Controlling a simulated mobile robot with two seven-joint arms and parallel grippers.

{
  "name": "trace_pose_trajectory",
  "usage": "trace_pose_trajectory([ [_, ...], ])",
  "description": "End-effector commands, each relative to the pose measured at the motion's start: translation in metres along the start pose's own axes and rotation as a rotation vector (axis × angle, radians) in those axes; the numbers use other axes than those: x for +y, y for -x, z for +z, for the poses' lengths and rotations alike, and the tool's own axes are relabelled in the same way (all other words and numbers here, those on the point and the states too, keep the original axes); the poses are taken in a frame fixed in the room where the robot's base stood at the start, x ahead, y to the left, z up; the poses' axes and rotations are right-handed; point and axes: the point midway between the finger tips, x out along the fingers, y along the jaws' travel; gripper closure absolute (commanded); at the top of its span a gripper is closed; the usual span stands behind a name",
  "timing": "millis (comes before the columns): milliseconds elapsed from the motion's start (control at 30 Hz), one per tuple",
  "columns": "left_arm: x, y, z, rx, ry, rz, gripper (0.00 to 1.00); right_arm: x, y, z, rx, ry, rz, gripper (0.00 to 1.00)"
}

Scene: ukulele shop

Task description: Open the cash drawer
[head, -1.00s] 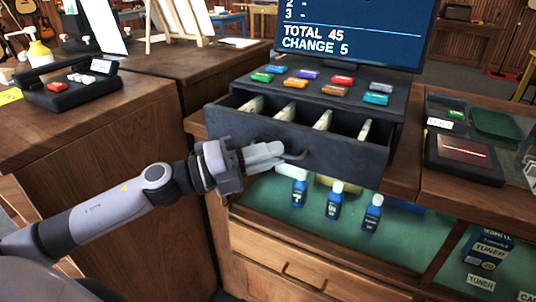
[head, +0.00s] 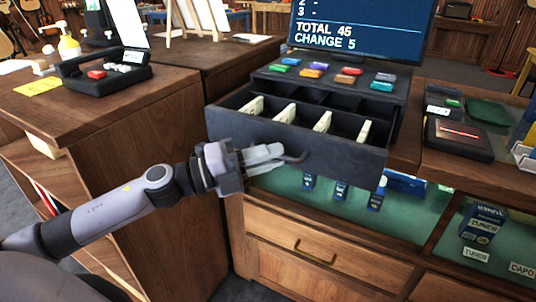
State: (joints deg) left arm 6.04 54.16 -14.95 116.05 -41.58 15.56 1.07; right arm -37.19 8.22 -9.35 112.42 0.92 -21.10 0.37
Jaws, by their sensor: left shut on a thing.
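The black cash drawer (head: 345,160) is pulled well out of the register (head: 395,98). Upright bill stacks (head: 288,113) stand in its front compartments, and emptier compartments show behind them. A dark handle (head: 296,158) sticks out from the drawer's front. My left gripper (head: 270,155) comes in from the left, level with the drawer front, and its fingers are closed on the handle. The fingers hide part of the handle. My right gripper is not in view.
A screen (head: 355,30) reading a total and "CHANGE 5" stands behind the register. A wooden counter (head: 115,105) with a card terminal (head: 105,72) is at left. A card reader (head: 460,138) sits at right.

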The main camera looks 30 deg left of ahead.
Motion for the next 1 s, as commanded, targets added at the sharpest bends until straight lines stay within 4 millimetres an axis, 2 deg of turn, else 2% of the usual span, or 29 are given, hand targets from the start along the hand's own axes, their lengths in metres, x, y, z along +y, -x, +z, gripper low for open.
trace_pose_trajectory([
  [300, -0.001, 0.0, 0.0, 0.0, -0.001, -0.001, 1.0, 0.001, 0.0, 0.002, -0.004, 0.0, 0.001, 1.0],
  [333, -0.001, 0.0, 0.0, 0.0, -0.001, -0.001, 0.83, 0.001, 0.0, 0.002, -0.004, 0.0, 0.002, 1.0],
  [400, -0.001, 0.0, 0.0, 0.0, -0.001, -0.001, 0.64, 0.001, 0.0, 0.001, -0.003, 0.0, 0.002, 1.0],
  [767, 0.0, 0.002, 0.0, -0.001, 0.0, -0.001, 0.64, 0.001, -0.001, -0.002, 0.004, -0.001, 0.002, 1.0],
  [1000, 0.003, 0.02, 0.0, -0.001, 0.001, 0.002, 0.64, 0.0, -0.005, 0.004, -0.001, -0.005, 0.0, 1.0],
])
